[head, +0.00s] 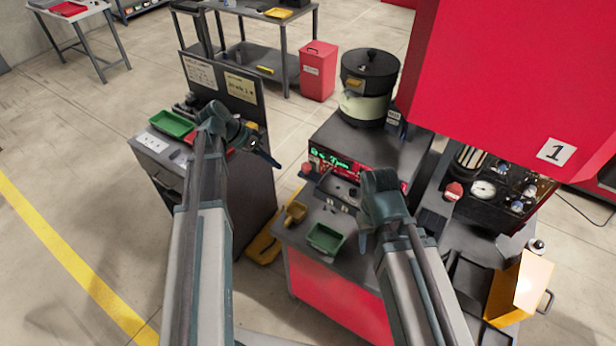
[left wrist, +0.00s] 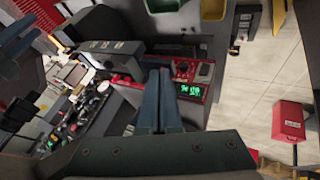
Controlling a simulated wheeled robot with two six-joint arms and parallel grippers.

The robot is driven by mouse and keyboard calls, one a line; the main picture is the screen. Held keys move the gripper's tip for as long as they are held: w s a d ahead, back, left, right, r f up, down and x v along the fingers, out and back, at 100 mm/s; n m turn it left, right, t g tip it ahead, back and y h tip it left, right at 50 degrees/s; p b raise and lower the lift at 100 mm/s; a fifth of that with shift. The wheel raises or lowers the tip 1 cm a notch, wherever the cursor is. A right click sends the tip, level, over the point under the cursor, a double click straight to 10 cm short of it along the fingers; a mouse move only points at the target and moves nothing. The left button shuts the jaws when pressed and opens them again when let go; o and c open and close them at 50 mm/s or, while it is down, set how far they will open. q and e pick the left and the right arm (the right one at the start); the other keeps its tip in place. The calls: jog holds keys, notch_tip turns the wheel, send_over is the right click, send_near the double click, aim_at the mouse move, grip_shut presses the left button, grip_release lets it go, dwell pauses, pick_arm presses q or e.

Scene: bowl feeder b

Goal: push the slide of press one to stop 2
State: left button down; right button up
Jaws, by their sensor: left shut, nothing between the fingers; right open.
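Press one (head: 500,70) is the large red housing with a "1" plate at the upper right of the head view. I cannot make out its slide or the stop numbers for certain. A grey block with small pale labels (left wrist: 110,47) shows left of my fingers in the left wrist view; I cannot tell whether it belongs to the slide. My left gripper (head: 266,154) is shut and empty, in front of the dark board, left of the feeder bench; its fingers (left wrist: 160,100) also show in the left wrist view. My right gripper (head: 395,240) is open over the bench front, its fingers partly hidden.
A black bowl feeder (head: 368,75) stands behind a red panel with a green display (head: 335,160). A green bin (head: 325,238) sits on the bench front. Gauges (head: 485,188) and an orange box (head: 520,285) stand to the right. A red bin (head: 318,72) is on the floor behind.

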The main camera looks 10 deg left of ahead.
pick_arm(q)
jog(key=d+f+b, duration=0.8)
jog(key=d, duration=0.1)
jog(key=shift+w+d, duration=0.3)
pick_arm(e)
notch_tip(320, 180, down, 8)
pick_arm(q)
jog(key=shift+d, duration=0.1)
